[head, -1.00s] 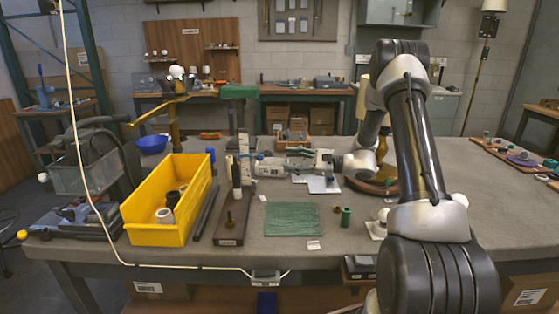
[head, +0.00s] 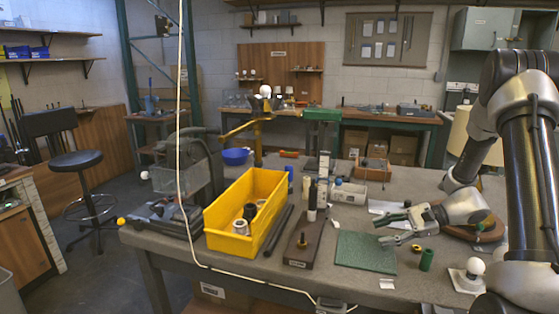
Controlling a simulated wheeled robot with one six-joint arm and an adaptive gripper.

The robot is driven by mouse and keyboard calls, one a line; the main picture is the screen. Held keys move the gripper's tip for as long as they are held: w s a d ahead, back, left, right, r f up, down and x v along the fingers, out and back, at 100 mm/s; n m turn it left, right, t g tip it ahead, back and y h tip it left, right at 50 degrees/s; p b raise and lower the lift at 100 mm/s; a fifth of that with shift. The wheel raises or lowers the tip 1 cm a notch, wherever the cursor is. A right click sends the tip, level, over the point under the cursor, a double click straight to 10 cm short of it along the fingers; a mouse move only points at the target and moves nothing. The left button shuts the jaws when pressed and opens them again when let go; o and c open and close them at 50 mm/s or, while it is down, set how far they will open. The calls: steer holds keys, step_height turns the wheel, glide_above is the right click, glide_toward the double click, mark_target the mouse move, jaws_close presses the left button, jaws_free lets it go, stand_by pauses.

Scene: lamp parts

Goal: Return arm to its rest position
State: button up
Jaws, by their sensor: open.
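My gripper (head: 383,231) is open and empty in the head view. Its two fingers point left, above the worktable (head: 345,213), over the back right part of the green mat (head: 367,253). My arm reaches in from the right edge. A brown round wooden base (head: 487,231) stands just right of the gripper and is partly hidden by my arm. A white bulb on a pale square plate (head: 474,268) is at the right, close to my arm.
A yellow bin (head: 228,222) holds several small parts. A dark wooden block (head: 304,245) carries an upright black-and-white piece. A green cylinder (head: 427,260) stands right of the mat. A white cord (head: 179,120) hangs at the left. A stool (head: 76,160) stands on the floor.

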steer(key=s+d+r+n+g+h, duration=0.25)
steer(key=s+r+n+h, duration=0.2)
steer(key=s, duration=0.45)
steer(key=s+d+r+n+g+h, duration=0.1)
steer(key=s+d+r+n+h, duration=0.25)
steer(key=s+r, duration=0.4)
steer(key=s+a+r+n+t+h, duration=0.1)
steer(key=s+r+n+t+h, duration=0.3)
steer(key=s+r, duration=0.5)
steer(key=shift+a+r+n+t+h, duration=0.15)
steer(key=shift+r+n+t+h, duration=0.25)
steer(key=shift+r+n+t, duration=0.5)
